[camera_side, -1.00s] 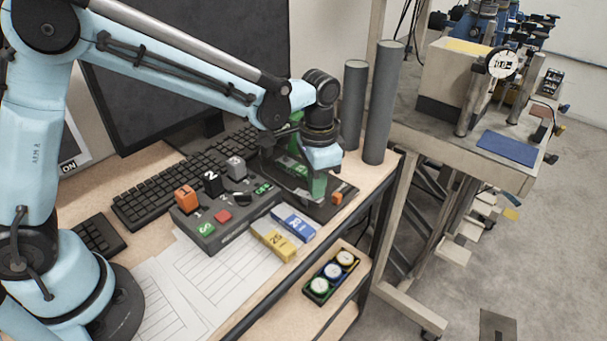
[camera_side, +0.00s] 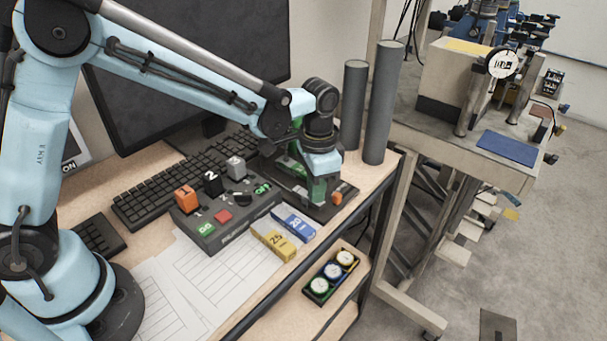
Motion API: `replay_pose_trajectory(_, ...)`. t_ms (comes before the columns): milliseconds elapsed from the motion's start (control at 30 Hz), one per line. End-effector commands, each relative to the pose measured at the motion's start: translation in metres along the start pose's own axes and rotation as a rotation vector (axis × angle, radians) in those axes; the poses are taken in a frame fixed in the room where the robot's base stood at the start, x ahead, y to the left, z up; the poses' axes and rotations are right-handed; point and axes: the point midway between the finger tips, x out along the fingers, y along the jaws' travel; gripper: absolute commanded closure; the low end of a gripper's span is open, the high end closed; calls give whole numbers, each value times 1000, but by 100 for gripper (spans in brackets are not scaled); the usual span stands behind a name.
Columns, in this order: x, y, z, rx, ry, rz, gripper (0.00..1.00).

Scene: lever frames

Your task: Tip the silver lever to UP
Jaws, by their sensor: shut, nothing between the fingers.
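The lever box (camera_side: 207,236) is a dark case on the desk with numbered handles: an orange one marked 1 (camera_side: 186,197), a black one marked 2 and a silver-grey one. The silver lever (camera_side: 236,166) is the rear right handle of this row. Its cap stands above the box; its exact tilt is too small to tell. My gripper (camera_side: 317,188) is to the right of the box, low over a green and black stand, and apart from the silver lever. It is shut and empty; its fingertips are small and partly lost against the dark stand.
The green and black stand (camera_side: 290,170) with an orange knob (camera_side: 337,198) is right of the box. Two tall grey cylinders (camera_side: 380,105) stand behind it. A keyboard (camera_side: 150,195) and monitor lie behind the box. Yellow and blue blocks (camera_side: 273,240) and paper sheets lie in front.

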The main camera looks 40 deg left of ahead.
Motion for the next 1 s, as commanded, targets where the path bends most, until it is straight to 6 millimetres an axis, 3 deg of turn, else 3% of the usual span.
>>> replay_pose_trajectory(167,-2,0,0,0,0,0,100)
replay_pose_trajectory(1000,-62,0,0,0,0,0,100)
